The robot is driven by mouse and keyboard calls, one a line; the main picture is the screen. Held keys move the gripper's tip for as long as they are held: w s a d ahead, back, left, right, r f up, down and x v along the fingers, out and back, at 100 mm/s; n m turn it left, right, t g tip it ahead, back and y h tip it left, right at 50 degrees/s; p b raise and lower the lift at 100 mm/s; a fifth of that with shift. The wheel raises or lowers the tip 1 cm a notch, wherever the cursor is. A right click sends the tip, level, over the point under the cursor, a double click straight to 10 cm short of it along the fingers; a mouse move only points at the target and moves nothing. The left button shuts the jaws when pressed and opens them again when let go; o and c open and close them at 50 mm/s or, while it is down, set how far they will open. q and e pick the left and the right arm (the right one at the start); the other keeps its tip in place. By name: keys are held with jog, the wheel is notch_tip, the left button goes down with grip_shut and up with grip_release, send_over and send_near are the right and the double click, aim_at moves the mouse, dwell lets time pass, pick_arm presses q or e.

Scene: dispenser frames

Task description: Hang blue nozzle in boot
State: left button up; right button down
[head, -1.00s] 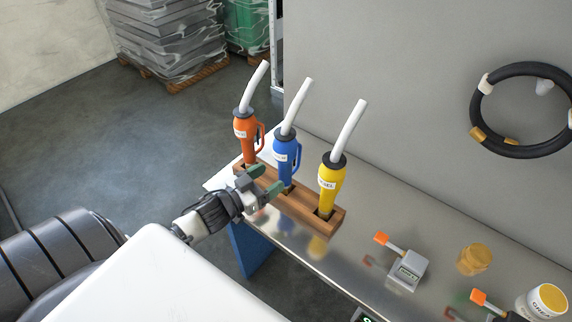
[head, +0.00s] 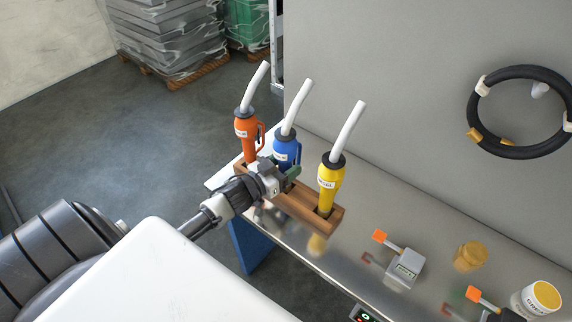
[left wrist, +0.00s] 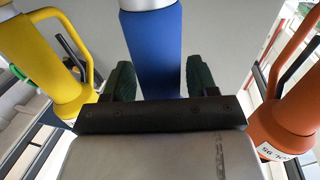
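The blue nozzle (head: 287,150) stands upright in the middle slot of a wooden block (head: 326,222), its pale hose rising from the top. The orange nozzle (head: 246,135) and yellow nozzle (head: 330,187) stand on either side of it. My left gripper (head: 284,180) is at the blue nozzle's lower part and covers some of it. In the left wrist view the blue nozzle (left wrist: 155,45) runs between the two green fingers (left wrist: 160,80), which are apart, with little gap on either side. No firm grip shows. I cannot make out a boot.
The block sits at the left end of a metal bench (head: 345,262) against a grey wall. To its right are a small grey device with an orange tag (head: 405,268), an amber jar (head: 470,256) and a white tub (head: 538,300). A black hose ring (head: 476,112) hangs on the wall.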

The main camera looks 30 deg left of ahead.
pick_arm(q)
grip_shut()
jog(key=shift+w+r, duration=0.1)
jog(key=shift+r, duration=0.05)
jog(key=shift+r, duration=0.1)
